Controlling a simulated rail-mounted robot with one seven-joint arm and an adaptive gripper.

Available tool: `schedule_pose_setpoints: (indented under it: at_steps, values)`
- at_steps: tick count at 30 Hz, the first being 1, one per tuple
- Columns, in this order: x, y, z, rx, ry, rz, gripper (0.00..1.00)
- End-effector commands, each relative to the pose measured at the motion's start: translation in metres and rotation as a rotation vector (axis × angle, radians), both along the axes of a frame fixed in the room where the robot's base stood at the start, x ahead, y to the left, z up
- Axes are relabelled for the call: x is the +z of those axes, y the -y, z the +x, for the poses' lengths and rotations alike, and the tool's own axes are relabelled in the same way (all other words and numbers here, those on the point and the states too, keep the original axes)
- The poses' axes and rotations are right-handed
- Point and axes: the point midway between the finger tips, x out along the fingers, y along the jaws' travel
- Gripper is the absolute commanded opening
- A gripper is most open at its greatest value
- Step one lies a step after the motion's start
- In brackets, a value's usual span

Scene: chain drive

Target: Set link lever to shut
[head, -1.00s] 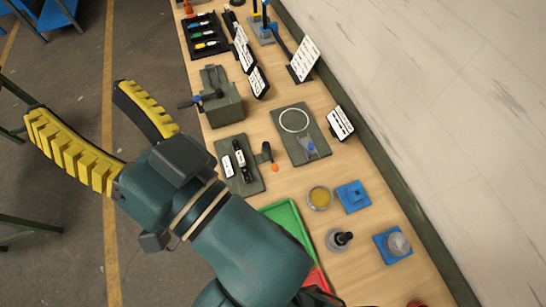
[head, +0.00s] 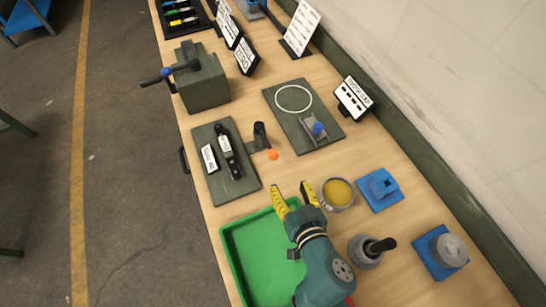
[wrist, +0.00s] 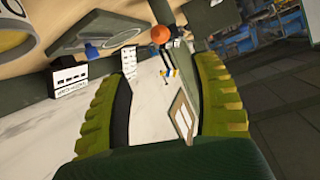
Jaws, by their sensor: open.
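A dark lever with an orange ball end (head: 272,154) stands at the right edge of a grey-green plate (head: 213,190). The plate carries a black chain-like piece (head: 229,158) and a white label (head: 209,157); I cannot read the lever's marks. My gripper (head: 291,188) is open and empty, its yellow ridged fingers spread just below the orange ball in the head view. In the wrist view the orange ball (wrist: 161,34) shows beyond and between the fingertips (wrist: 158,62), apart from both. The lever's shaft is mostly hidden there.
A green tray (head: 232,252) lies beneath my arm. A round cup with yellow contents (head: 338,193) stands close right of the fingers. A plate with a white ring and blue knob (head: 318,128), a grey block with a handle (head: 203,86), and blue fixtures (head: 380,187) stand around.

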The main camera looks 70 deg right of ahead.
Motion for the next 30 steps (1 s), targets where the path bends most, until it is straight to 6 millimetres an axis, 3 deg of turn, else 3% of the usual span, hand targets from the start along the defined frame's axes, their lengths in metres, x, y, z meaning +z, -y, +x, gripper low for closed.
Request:
schedule_pose_setpoints:
  at_steps: [12,18,30]
  values:
    - [-0.035,0.076,0.053,-0.004,0.004,0.0,0.64]
    - [-0.05,0.104,0.074,-0.001,0.001,0.0,0.64]
    - [-0.055,0.114,0.081,0.001,0.001,0.001,0.64]
